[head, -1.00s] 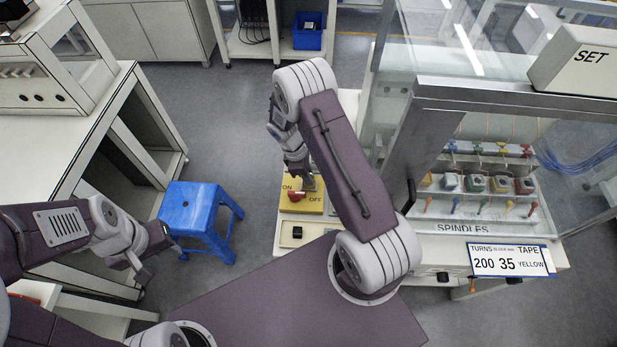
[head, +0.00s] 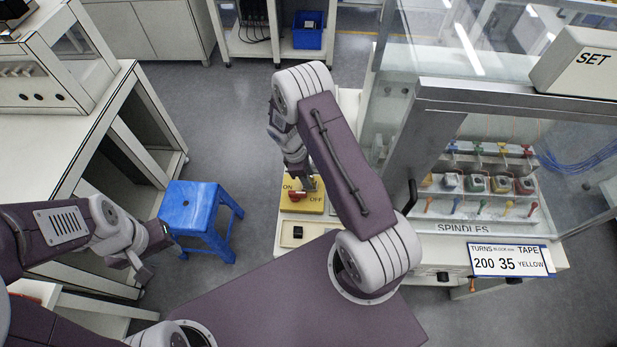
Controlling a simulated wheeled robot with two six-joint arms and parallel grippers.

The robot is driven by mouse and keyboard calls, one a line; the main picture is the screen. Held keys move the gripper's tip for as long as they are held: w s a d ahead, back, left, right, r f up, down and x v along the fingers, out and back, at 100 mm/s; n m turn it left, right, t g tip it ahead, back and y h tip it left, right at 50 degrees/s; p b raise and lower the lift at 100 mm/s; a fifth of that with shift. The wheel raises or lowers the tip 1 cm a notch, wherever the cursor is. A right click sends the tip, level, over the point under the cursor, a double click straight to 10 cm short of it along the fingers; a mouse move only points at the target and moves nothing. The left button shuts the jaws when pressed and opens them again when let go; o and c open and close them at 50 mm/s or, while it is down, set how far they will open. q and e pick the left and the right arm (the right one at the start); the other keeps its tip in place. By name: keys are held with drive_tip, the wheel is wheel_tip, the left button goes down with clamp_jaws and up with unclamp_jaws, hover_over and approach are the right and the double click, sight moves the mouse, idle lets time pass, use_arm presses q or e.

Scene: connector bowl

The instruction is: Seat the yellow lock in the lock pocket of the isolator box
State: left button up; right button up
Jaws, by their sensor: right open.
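The yellow isolator box (head: 311,207) stands on the white bench beside my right arm, with ON and OFF marked on its top. A red handle (head: 296,194) shows on it. My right gripper (head: 299,184) is open, pointing down close over the box near the red handle. I cannot tell whether it touches anything. The yellow lock and the lock pocket cannot be made out; the gripper and arm cover part of the box. My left gripper (head: 140,274) hangs low at the left, away from the box, and its jaws are too small to read.
A glass-walled cabinet (head: 430,100) with a spindle rack (head: 480,208) stands right of my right arm. A small black switch (head: 297,232) is in front of the box. A blue stool (head: 190,207) stands on the floor to the left, beside a white workbench (head: 60,130).

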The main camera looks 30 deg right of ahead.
drive_tip(key=b+v, duration=0.1)
drive_tip(key=v, duration=1)
drive_tip(key=shift+r, duration=0.25)
drive_tip(key=s+a+r+m+t+y, duration=0.1)
drive_tip(key=s+a+r+m, duration=0.1)
drive_tip(key=s+m, duration=0.4)
drive_tip(key=s+a+r+m+t+y, duration=0.1)
drive_tip(key=s+a+r+m, duration=0.1)
drive_tip(key=s+r+m, duration=0.2)
drive_tip(key=s+m, duration=0.2)
drive_tip(key=s, duration=0.2)
drive_tip(key=shift+s+a+t+y, duration=0.2)
drive_tip(key=shift+a+t+y, duration=0.1)
drive_tip(key=shift+t+y, duration=0.1)
